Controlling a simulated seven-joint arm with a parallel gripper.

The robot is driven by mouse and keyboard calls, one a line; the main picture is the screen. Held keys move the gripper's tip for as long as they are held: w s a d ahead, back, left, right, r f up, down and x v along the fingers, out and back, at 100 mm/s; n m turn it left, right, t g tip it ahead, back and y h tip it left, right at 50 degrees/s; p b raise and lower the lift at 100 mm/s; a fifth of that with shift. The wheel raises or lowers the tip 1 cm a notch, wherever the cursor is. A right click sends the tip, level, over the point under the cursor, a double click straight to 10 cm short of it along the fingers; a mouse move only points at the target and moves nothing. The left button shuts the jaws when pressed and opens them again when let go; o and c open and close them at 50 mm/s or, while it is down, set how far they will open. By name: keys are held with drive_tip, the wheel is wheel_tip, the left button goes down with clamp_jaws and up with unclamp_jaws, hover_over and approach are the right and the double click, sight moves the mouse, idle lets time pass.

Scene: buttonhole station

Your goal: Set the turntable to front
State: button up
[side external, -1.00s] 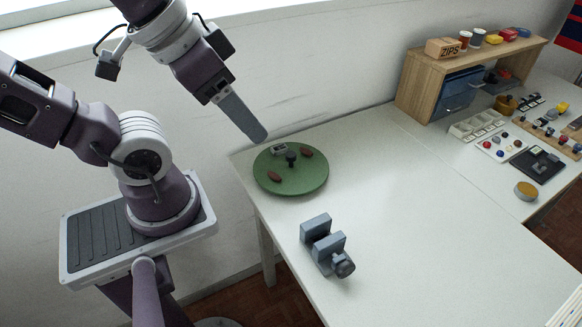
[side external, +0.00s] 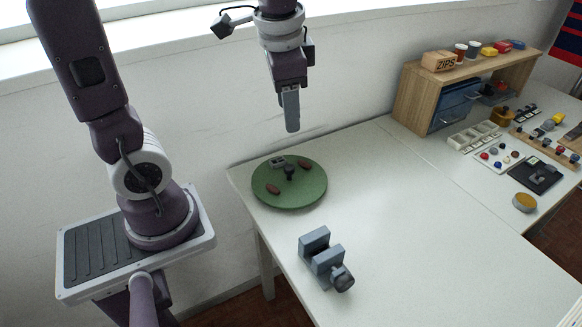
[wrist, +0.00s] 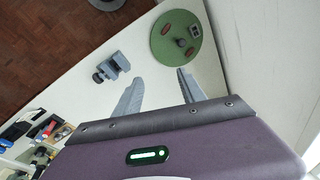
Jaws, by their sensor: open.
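My gripper (side external: 291,128) hangs in the air above and behind the turntable, touching nothing. In the wrist view my two grey fingers (wrist: 158,90) are apart with nothing between them, and the turntable (wrist: 167,52) shows whole beyond the right finger. Which side of the turntable counts as front cannot be told.
A blue-grey vise (side external: 326,260) stands on the table in front of the turntable. A wooden shelf (side external: 408,98) with blue drawers, a box marked ZIPS (side external: 439,62) and cups is at the back right, with trays and small parts beside it. The middle of the table (side external: 400,200) is clear.

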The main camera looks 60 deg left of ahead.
drive_tip(key=w+a+f+m+g, duration=0.1)
drive_tip(key=w+a+f+g, duration=0.1)
drive_tip(key=w+a+f, duration=0.15)
drive_tip(key=m+g+y, duration=0.1)
drive_tip(key=m+g, duration=0.2)
drive_tip(key=m, duration=0.1)
approach(290, 167)
wheel_tip(290, 167, down, 2)
drive_tip(key=x, duration=0.7)
drive_tip(key=shift+s+a+r, duration=0.2)
drive_tip(key=shift+s+a, duration=0.05)
clamp_jaws()
